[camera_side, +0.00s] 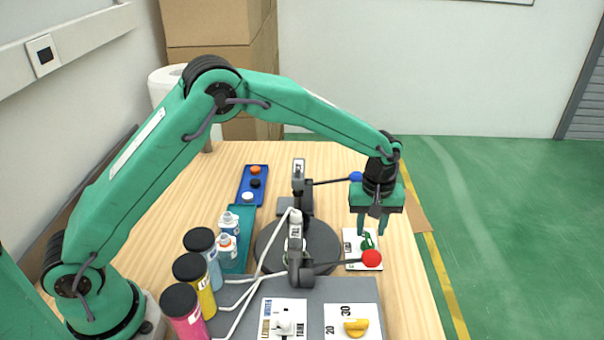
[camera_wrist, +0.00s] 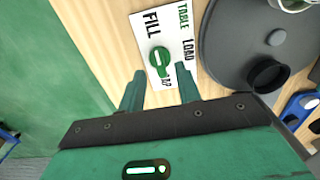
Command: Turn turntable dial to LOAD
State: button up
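The turntable dial (camera_wrist: 159,57) is a green knob with a raised, pale-marked grip on a white label plate (camera_wrist: 143,28). The plate reads TABLE, FILL and LOAD, with a partly hidden word, apparently CAP, at the bottom. The knob's grip runs towards that lower word; which end is the pointer is unclear. In the side view the dial (camera_side: 368,241) lies below my gripper (camera_side: 374,232). In the wrist view my gripper (camera_wrist: 160,70) is open and empty, one fingertip on each side of the dial. Contact cannot be told.
The dark grey turntable (camera_wrist: 225,40) lies right beside the plate. Two lever arms with a blue ball (camera_side: 356,176) and a red ball (camera_side: 372,258) reach close to my gripper. Several bottles, a blue tray (camera_side: 246,190) and a grey panel with a yellow knob (camera_side: 355,327) stand nearby.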

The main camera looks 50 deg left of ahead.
aim_at(368, 243)
jog(key=shift+f, duration=1.45)
grip_shut()
